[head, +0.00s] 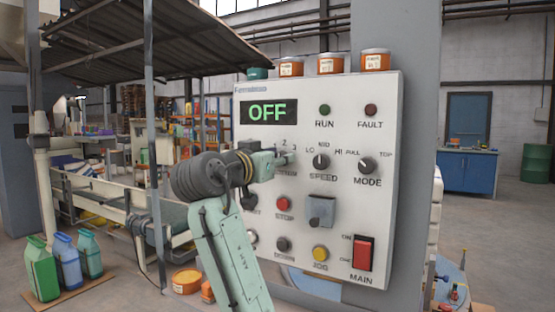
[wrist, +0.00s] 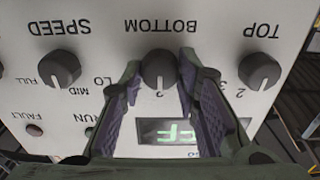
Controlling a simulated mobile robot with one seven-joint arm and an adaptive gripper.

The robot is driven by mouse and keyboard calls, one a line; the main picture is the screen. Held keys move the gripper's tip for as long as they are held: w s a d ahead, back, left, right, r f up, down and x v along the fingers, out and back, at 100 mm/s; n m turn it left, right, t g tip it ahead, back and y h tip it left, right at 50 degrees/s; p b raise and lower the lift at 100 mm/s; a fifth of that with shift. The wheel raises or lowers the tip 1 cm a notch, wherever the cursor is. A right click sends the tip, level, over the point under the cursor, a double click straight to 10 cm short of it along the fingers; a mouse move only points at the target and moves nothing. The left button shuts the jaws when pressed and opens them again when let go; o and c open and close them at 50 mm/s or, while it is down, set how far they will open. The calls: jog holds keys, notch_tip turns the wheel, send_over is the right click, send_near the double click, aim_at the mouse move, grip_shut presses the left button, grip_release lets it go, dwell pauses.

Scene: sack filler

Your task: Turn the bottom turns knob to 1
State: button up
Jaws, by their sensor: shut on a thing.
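The bottom turns knob (wrist: 158,70) is a dark round knob under the upside-down label BOTTOM in the wrist view. A number that looks like 2 shows at its dial edge, and its pale mark seems to face that number. My gripper (wrist: 161,76) has one finger on each side of the knob and is shut on it. In the head view my gripper (head: 284,160) reaches the panel from the left and hides most of this knob. The numbers 2 and 3 show just above it there.
The control panel (head: 330,255) has a display reading OFF (head: 268,112). The SPEED knob (head: 321,161) and MODE knob (head: 366,166) are to the right. The TOP knob (wrist: 259,71) is beside the gripper. The red STOP button (head: 283,203) and a grey square cover (head: 320,211) are below.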

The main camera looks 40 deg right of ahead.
jog(key=shift+n, duration=0.3)
jog(key=shift+w+n, duration=0.15)
jog(key=shift+n, duration=3.95)
jog(key=shift+a, duration=0.1)
jog(key=o, duration=1.2)
jog(key=shift+c, duration=0.2)
jog(key=v, duration=1.2)
